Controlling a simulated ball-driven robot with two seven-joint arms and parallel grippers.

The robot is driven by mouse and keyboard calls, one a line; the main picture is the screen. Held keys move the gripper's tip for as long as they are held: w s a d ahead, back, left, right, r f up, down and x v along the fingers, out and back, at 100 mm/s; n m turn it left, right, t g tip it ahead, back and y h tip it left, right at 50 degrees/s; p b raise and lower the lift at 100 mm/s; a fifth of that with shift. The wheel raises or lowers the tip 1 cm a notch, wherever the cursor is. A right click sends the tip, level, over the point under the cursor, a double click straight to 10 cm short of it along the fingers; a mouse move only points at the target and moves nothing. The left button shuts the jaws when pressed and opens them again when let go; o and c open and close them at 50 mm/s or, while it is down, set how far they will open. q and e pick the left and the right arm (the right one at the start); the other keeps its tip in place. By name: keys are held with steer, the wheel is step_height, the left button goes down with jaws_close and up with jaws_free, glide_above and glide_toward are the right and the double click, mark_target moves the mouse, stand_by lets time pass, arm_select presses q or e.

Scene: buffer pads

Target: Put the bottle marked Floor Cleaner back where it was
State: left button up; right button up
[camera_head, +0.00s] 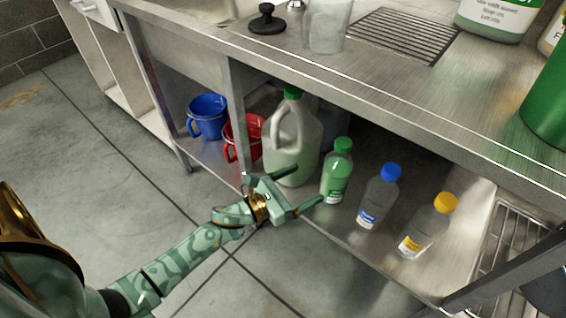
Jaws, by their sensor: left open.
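Labels are too small or cut off for me to tell which bottle reads Floor Cleaner. On the lower shelf (345,242) stand a large pale jug with a green cap (290,145), a green bottle with a green cap (337,172), a clear bottle with a blue cap (378,200) and a clear bottle with a yellow cap (427,230). My left gripper (309,185) is open and empty at the shelf's front, its fingers pointing towards the jug and the green bottle. My right gripper is out of view.
The steel counter (380,85) overhangs the shelf. On it are a clear container (327,25), a green-labelled bottle (498,17) and a green object (550,105).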

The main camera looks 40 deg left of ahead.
arm_select(q)
steer(key=s+a+f+n+g+y, duration=0.2)
steer(key=s+f+n+g+y, duration=0.15)
steer(key=s+f+n, duration=0.45)
steer(key=s+a+f+n+g+y, duration=0.3)
steer(key=s+f+n+y, duration=0.2)
steer(key=s+n, duration=0.65)
steer(key=s+d+f+n+g, duration=0.1)
steer(key=s+n+g, duration=0.8)
steer(key=s, duration=1.2)
steer(key=n, duration=0.3)
steer(key=shift+s+d+f+n+y, duration=0.15)
steer(key=shift+d+f+n+y, duration=0.05)
steer(key=shift+f+n+y, duration=0.2)
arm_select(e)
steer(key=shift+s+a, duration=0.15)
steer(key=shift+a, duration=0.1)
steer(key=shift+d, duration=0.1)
